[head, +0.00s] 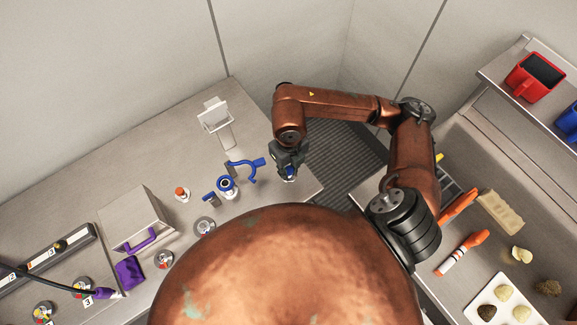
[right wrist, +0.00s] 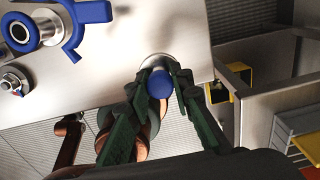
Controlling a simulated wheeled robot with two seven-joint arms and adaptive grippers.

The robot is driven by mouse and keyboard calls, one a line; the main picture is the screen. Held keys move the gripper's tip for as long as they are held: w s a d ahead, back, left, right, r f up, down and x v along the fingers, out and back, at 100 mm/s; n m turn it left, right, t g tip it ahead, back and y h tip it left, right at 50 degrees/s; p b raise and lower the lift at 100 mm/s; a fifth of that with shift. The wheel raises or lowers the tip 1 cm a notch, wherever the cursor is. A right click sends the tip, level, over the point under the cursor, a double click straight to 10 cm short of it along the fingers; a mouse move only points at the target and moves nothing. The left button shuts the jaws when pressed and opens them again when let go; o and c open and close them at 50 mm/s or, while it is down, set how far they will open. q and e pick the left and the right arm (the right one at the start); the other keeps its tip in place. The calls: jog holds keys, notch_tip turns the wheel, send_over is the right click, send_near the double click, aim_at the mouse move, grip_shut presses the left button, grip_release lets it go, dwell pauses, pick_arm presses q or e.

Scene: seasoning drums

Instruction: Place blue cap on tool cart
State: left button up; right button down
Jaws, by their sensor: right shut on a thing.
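The blue cap (right wrist: 159,86) is between the two dark fingers of my right gripper (right wrist: 163,80) in the right wrist view. The fingers are shut on it, and a pale round metal part shows just behind it. In the head view my right gripper (head: 289,165) is over the right end of the left bench, with a small patch of the blue cap (head: 291,174) showing. A grey, open-topped structure that may be the tool cart (right wrist: 281,47) stands right of the bench in the right wrist view. My left gripper is not in view.
A blue ring fitting (head: 226,184) and a blue hooked part (head: 248,168) stand on the left bench (head: 180,140), left of my right gripper. A grey box with a purple handle (head: 138,240) is further left. Orange-handled tools (head: 470,244) lie on the right bench. A floor gap separates the benches.

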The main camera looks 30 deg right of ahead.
jog(key=w+f, duration=0.1)
jog(key=w+d+f, duration=0.1)
jog(key=f, duration=0.1)
jog(key=w+d+f, duration=0.1)
jog(key=f, duration=0.1)
jog(key=shift+w+d+f, duration=0.2)
jog(key=shift+w+f, duration=0.05)
jog(key=shift+w, duration=0.1)
jog(key=shift+w+d+f, duration=0.1)
jog(key=shift+f, duration=1.6)
jog(key=shift+f, duration=0.15)
jog(key=c, duration=1.7)
grip_release()
notch_tip(320, 180, up, 12)
jog(key=shift+r, duration=0.2)
